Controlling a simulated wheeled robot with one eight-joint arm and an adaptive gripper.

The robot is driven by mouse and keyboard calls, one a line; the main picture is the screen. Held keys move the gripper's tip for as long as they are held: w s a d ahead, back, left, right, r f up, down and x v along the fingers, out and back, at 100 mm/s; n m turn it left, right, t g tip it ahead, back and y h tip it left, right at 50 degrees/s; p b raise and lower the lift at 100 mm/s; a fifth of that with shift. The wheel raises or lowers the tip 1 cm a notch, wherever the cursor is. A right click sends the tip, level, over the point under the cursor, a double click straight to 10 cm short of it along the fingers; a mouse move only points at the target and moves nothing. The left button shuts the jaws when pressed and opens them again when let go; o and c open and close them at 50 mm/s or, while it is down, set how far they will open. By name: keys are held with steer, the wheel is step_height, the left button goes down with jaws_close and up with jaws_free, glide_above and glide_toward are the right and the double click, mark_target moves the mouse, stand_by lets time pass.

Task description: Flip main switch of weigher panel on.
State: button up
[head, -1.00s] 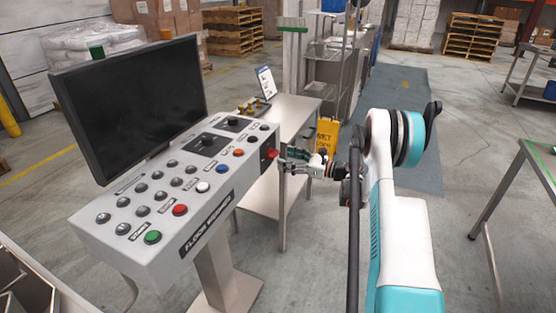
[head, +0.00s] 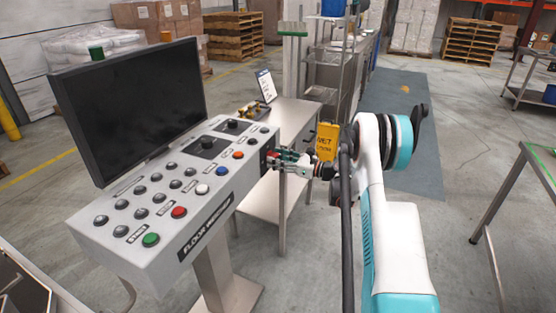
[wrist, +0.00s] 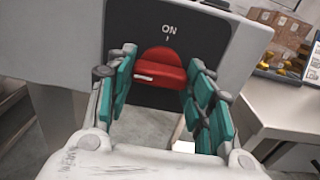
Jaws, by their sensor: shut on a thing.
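The weigher panel (head: 165,205) is a grey sloped console on a post, with a dark screen. Its main switch (wrist: 160,72) is a red rotary handle on a black plate on the panel's right end face. In the wrist view the handle lies roughly crosswise, below a white "ON" mark (wrist: 169,29) at the plate's top. The switch is a small red patch in the head view, partly hidden by my gripper (head: 275,157). My gripper is shut on the switch handle, its teal-padded fingers on the handle's left and right in the wrist view (wrist: 161,62).
A steel table (head: 297,112) with a small sign and brass-coloured parts stands behind the panel. A yellow wet-floor sign (head: 327,142) stands just beyond my arm. A green-edged table (head: 540,160) is at the right. Floor between is clear.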

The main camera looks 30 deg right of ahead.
steer(key=shift+m, duration=0.4)
steer(key=m+b, duration=0.2)
steer(key=m, duration=1.5)
steer(key=shift+b, duration=0.35)
steer(key=o, duration=1.1)
steer(key=shift+c, duration=0.2)
